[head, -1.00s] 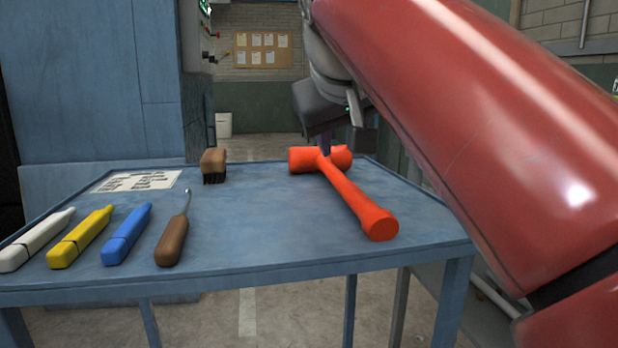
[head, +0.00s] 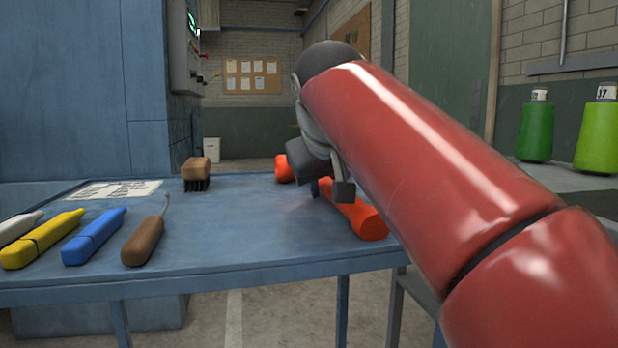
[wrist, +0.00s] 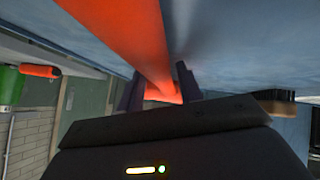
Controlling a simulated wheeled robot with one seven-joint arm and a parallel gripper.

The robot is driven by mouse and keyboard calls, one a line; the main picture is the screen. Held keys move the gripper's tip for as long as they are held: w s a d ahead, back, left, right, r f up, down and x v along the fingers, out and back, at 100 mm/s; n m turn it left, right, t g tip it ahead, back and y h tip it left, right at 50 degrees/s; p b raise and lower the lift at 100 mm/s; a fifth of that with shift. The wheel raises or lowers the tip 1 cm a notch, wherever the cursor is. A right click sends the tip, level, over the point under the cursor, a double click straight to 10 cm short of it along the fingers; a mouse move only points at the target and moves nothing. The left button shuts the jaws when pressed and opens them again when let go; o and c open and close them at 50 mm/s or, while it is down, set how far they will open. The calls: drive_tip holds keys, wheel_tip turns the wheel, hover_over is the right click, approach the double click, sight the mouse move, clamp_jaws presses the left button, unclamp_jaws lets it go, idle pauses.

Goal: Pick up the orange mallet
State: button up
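The orange mallet (head: 354,213) lies on the blue table. In the head view its head (head: 284,168) shows in part and its handle end points toward me; my gripper hides the middle. My gripper (head: 322,188) is down at the handle, with a dark finger showing beside it. In the wrist view the mallet's handle (wrist: 130,40) runs down between the two dark fingers of my gripper (wrist: 160,88). The fingers stand apart on either side of it, and I see no clear grip on it.
On the blue table (head: 230,262), a brush (head: 196,174), a brown-handled tool (head: 143,242), and blue (head: 94,238), yellow (head: 42,240) and white (head: 18,227) tools lie to the left. The table's middle is clear.

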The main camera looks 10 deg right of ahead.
drive_tip(key=c, duration=0.8)
drive_tip(key=shift+r, duration=0.15)
